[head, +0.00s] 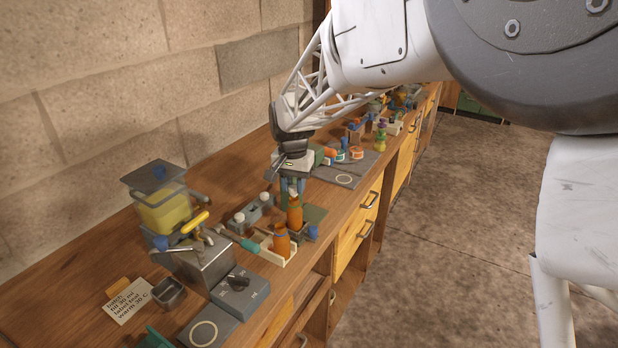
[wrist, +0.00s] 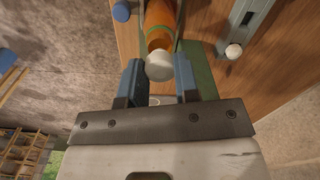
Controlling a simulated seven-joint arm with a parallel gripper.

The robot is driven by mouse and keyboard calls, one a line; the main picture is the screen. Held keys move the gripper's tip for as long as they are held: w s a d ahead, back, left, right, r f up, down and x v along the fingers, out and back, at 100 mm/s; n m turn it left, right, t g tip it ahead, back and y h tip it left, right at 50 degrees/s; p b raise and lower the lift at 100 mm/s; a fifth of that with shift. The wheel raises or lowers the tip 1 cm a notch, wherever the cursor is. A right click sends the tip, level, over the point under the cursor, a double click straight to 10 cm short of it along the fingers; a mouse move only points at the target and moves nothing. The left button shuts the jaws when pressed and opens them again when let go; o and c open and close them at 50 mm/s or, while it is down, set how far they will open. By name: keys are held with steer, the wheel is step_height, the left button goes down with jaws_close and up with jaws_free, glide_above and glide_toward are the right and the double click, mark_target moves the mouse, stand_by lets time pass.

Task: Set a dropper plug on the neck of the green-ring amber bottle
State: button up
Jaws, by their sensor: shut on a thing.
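My gripper (head: 291,190) points down over the bench in the head view. In the wrist view my gripper (wrist: 160,80) has blue fingers shut on a white dropper plug (wrist: 159,67). An amber bottle (wrist: 161,16) lies just beyond the plug, which overlaps its neck; I cannot tell whether they touch. A second amber bottle (head: 282,242) stands nearer the camera.
A grey rack (head: 251,211) with white-topped plugs stands left of the bottles. A cream tray (head: 276,259) is around the nearer bottle. A blue knob (head: 312,233) is to the right. A grey mat (head: 345,175) lies behind.

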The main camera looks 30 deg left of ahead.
mark_target(294, 186)
steer(key=shift+f, duration=0.65)
stand_by(1.0)
steer(key=o, duration=0.8)
steer(key=shift+c, duration=0.2)
steer(key=shift+c, duration=0.3)
steer(key=shift+r, duration=0.2)
steer(key=shift+r, duration=3.3)
